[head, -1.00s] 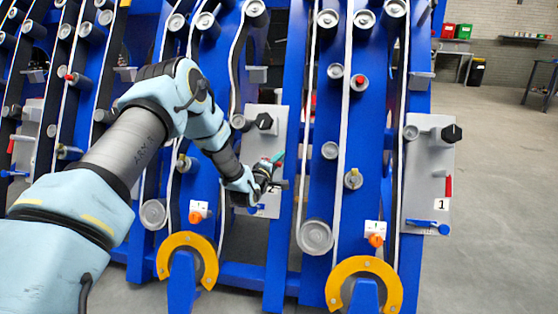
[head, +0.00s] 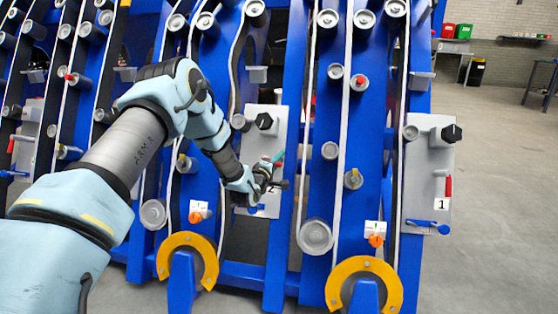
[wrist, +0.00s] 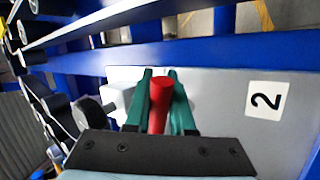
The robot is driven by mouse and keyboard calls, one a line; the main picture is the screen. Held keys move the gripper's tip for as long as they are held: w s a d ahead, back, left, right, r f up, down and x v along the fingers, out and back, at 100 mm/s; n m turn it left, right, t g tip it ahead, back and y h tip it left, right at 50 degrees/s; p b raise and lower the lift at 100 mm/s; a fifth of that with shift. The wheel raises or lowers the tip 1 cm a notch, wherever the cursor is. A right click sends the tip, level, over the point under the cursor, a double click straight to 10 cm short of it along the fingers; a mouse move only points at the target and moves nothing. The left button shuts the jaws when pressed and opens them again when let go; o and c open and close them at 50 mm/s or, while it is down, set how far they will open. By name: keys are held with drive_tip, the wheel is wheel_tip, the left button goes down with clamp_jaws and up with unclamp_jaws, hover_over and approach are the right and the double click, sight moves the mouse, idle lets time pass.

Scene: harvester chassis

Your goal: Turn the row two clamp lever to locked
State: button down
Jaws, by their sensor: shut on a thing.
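The row two plate (head: 265,140) is a grey panel with a black knob (head: 265,121) near its top. Its label "2" (wrist: 265,101) shows in the wrist view and is partly hidden by my gripper in the head view. The clamp lever (wrist: 159,104) has a red handle, seen between the green fingers of my gripper (wrist: 160,85). My gripper is shut on this handle. In the head view my gripper (head: 277,163) is at the plate's middle and hides the lever.
A blue handle (head: 250,209) sits low on the row two plate. To the right, the row one plate (head: 417,180) carries a red lever (head: 448,186) and label "1". Blue frame bars and rollers stand close around the arm. Open floor (head: 500,190) lies at the right.

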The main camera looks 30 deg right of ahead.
drive_tip(key=shift+f+m, duration=0.15)
drive_tip(key=shift+m, duration=0.15)
drive_tip(key=a+f+m+g+y+p, duration=0.3)
drive_tip(key=m+g, duration=0.5)
drive_tip(key=m, duration=0.8)
drive_tip(key=shift+w+a+f+g+y+p, duration=0.35)
drive_tip(key=shift+a+f+p, duration=0.65)
drive_tip(key=shift+p, duration=0.7)
drive_tip(key=c, duration=0.8)
unclamp_jaws()
drive_tip(key=shift+o, duration=0.2)
drive_tip(key=shift+a+r, duration=0.1)
drive_tip(key=shift+r, duration=0.05)
drive_tip(key=p+v, duration=0.1)
drive_tip(key=v, duration=0.9)
drive_tip(key=shift+a, duration=0.3)
